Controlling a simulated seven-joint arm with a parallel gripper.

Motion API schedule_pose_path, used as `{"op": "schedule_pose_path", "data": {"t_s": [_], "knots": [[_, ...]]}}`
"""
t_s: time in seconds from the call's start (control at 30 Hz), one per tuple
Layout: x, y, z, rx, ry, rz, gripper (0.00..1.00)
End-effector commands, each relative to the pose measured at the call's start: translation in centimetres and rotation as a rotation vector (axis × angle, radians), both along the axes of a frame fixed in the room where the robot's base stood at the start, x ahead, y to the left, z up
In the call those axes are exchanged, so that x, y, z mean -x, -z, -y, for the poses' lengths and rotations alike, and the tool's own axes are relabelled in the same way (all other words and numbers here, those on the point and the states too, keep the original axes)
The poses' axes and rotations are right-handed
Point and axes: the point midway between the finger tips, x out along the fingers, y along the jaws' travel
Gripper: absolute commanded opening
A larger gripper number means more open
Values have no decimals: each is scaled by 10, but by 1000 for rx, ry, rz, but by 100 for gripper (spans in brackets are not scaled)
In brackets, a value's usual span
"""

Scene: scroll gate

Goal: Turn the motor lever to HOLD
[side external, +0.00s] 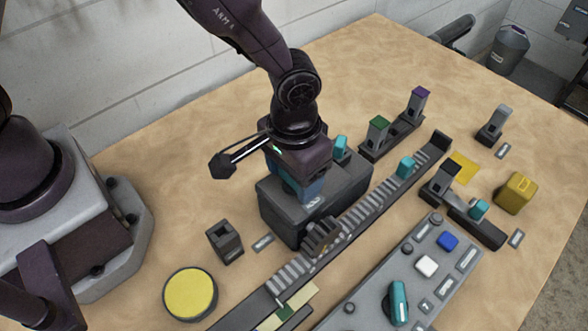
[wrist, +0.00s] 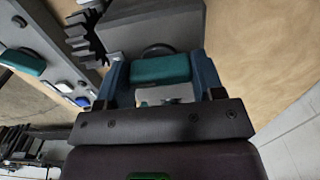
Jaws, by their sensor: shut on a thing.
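My gripper (side external: 308,192) points down over the dark grey motor box (side external: 280,219). In the wrist view its blue fingers (wrist: 162,75) are shut on a teal lever handle (wrist: 160,69), with one finger on each side. This handle is on the box, and in the side view my gripper hides it. A white label or plate (wrist: 163,95) shows just beside the handle. The marking on it cannot be read, so I cannot tell the lever's setting. The grey toothed rack (side external: 360,207) runs beside the box.
A control panel (side external: 378,318) with a teal knob (side external: 398,302) and blue and white buttons is in front. A yellow round pad (side external: 190,292), a small dark socket (side external: 225,241) and a yellow block (side external: 515,193) stand around. Slotted posts (side external: 377,134) are behind the rack.

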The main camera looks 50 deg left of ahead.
Motion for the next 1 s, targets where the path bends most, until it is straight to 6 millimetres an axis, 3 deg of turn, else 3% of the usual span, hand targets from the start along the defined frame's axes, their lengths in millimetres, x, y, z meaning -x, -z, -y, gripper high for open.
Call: {"op": "schedule_pose_path", "data": {"t_s": [0.57,0.6,0.67,1.0], "knots": [[0,-1,0,1,-31,0,38],[0,-1,0,1,-31,0,71],[0,-1,0,1,-31,0,85],[0,-3,0,1,-27,1,87]]}}
